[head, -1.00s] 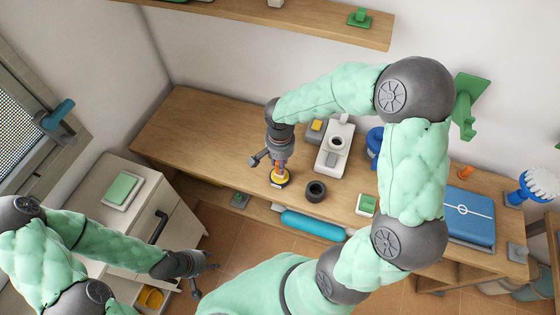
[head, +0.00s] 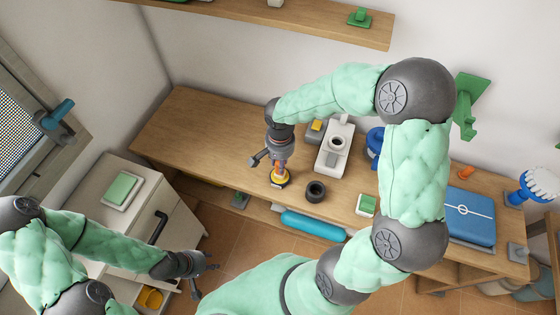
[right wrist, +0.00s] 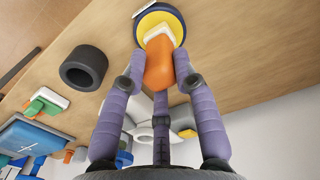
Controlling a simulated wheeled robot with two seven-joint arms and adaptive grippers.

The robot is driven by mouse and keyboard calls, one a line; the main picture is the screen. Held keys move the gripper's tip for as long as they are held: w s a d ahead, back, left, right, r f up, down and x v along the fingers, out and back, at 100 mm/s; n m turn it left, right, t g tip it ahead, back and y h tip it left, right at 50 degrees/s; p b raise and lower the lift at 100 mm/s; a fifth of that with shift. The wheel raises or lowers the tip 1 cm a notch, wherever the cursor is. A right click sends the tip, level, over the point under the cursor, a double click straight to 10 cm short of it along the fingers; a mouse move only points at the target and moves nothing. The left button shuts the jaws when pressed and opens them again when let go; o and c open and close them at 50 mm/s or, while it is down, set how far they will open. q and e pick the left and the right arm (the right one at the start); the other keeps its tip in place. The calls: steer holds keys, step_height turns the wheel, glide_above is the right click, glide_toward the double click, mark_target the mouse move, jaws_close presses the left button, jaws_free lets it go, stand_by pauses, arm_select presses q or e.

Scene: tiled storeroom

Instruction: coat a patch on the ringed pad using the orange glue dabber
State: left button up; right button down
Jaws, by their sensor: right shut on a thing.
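My right gripper (head: 281,161) is shut on the orange glue dabber (right wrist: 160,66), with its fingers on both sides of the orange body. The dabber's pale tip (right wrist: 158,33) points at the yellow pad with a dark ring (right wrist: 172,19) and overlaps it in the right wrist view. I cannot tell whether the tip touches the pad. In the head view the ringed pad (head: 279,181) sits on the wooden bench (head: 205,122), directly under my right gripper, partly hidden. My left gripper (head: 206,277) is open and empty, low beside the drawer cabinet.
A dark hollow cylinder (head: 315,191) stands just right of the pad. A white device (head: 334,148) and a yellow-topped grey block (head: 316,126) are behind it. A green-and-white block (head: 366,205) and a blue case (head: 468,214) lie further right. The bench's left part is clear.

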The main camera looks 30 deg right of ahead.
steer(key=shift+r+p, duration=2.4)
steer(key=shift+r, duration=1.15)
steer(key=shift+f, duration=0.1)
steer(key=w+a+f+n, duration=0.5)
steer(key=w+a+n, duration=0.1)
steer(key=n, duration=0.4)
steer(key=shift+a, duration=0.25)
